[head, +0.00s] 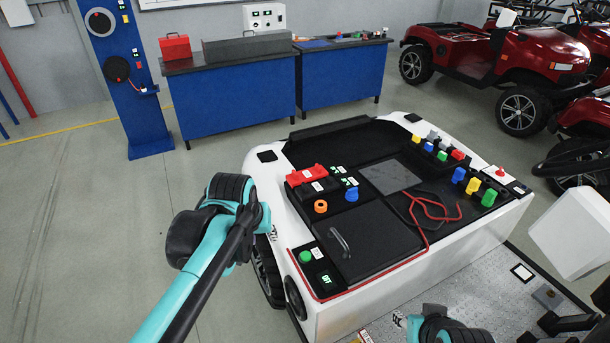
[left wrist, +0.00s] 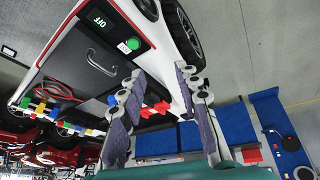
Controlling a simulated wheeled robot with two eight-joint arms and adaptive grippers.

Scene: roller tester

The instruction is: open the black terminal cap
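A black battery-like block with a red cover (head: 306,175) sits on the left part of the white tester cart; the red cover also shows between my fingers in the left wrist view (left wrist: 158,107). I cannot clearly pick out the black terminal cap; it blends into the dark block. My left gripper (left wrist: 157,73) is open and empty in the left wrist view, its two padded fingers spread wide. In the head view, my left wrist and gripper (head: 258,213) are left of the cart, apart from the block, with the fingertips hard to see. My right gripper's fingers are out of view.
The white cart (head: 262,160) carries a black lid with a handle (head: 340,240), an orange ring (head: 320,206), a blue knob (head: 351,194), a green button (head: 305,257), red cables (head: 432,208) and colored connectors. Blue benches (head: 235,100) stand behind. Floor left of the cart is clear.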

